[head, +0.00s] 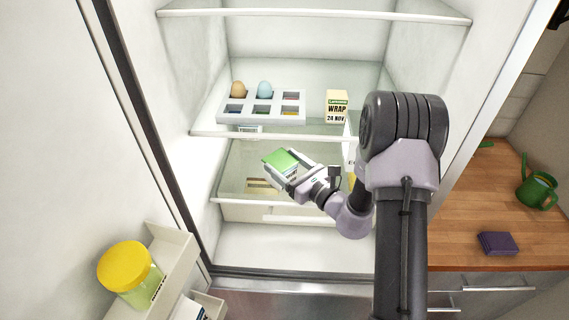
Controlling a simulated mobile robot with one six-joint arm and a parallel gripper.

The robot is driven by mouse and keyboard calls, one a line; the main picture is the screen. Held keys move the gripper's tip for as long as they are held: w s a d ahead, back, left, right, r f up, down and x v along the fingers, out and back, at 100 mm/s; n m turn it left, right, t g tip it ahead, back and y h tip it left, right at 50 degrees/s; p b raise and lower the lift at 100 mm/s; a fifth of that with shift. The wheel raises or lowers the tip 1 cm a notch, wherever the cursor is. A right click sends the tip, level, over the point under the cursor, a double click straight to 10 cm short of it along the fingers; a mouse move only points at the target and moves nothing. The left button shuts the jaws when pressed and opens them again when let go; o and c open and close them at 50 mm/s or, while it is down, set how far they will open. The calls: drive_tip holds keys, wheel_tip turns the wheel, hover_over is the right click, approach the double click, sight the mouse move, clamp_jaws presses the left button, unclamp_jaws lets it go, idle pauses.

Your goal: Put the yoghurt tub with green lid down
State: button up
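The yoghurt tub with green lid (281,160) is in the open fridge, in front of the middle glass shelves. My gripper (288,173) has its fingers around the tub and appears shut on it. The lid faces up and is slightly tilted in the picture. The tub's lower body is mostly hidden by the fingers. I cannot tell whether the tub touches the lower glass shelf (235,172) or is held above it.
An egg tray (287,118) with two eggs and a wrap carton (336,107) stand on the shelf above. Packages under and behind my arm are partly hidden. The door rack (172,262) at left holds a yellow-lidded jar (130,274). A wooden counter (477,200) lies at right.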

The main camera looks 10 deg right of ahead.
drive_tip(key=o, duration=0.3)
